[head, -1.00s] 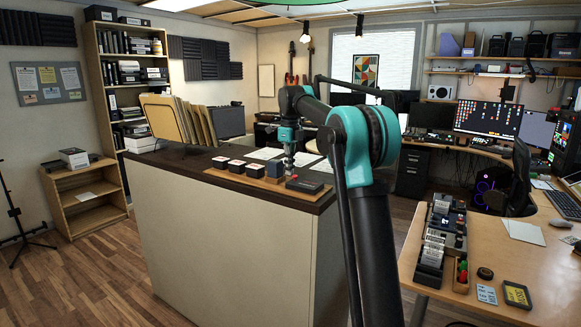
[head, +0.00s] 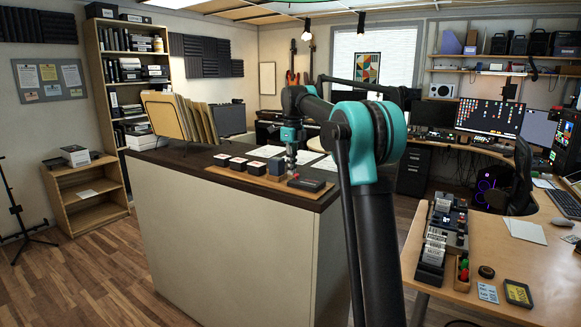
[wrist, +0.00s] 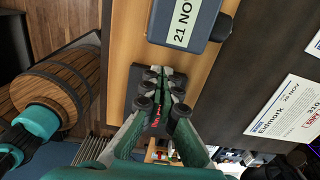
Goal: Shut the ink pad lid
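The ink pad (head: 307,184) is a flat dark case at the right end of a wooden tray on the counter. In the wrist view the dark slab with red lettering (wrist: 154,120) beneath my fingers appears to be part of it. The angle of its lid is hard to tell, as my fingers cover much of it. My gripper (head: 291,165) points down at the tray, just left of the pad in the head view. In the wrist view my gripper (wrist: 163,78) has its fingertips close together, with nothing seen between them. Contact with the pad cannot be told.
A dark block stamp (head: 276,168) labelled 21 NOV (wrist: 183,22) stands beside my fingertips. Several smaller stamps (head: 238,163) line the wooden tray (head: 243,175) to the left. Paper sheets (head: 266,152) lie behind, and a file rack (head: 180,116) stands at the counter's left.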

